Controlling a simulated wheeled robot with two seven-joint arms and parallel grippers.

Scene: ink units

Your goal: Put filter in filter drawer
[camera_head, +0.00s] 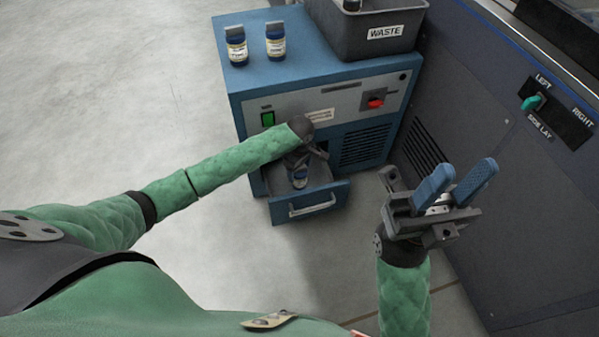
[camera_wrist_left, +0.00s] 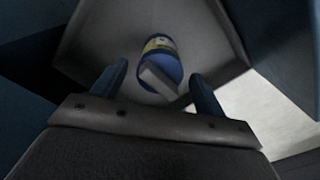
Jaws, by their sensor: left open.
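The filter drawer (camera_head: 335,192) is pulled out at the bottom of the blue unit. A small filter (camera_head: 300,176), dark blue with a pale label, is inside it. In the left wrist view the filter (camera_wrist_left: 160,62) shows its blue end and yellow band against the grey drawer inside (camera_wrist_left: 100,35). My left gripper (camera_head: 302,170) reaches down into the drawer, and its open fingers (camera_wrist_left: 158,82) are on either side of the filter's near end, apart from it. My right gripper (camera_head: 460,176) is open and empty, right of the drawer.
Two similar labelled blue bottles (camera_head: 236,46) (camera_head: 275,40) stand on the unit's top (camera_head: 300,62). A grey WASTE bin (camera_head: 350,38) stands at its right. A dark cabinet (camera_head: 490,130) with a green SIDE LAY switch (camera_head: 535,102) is close on the right. The floor at left is clear.

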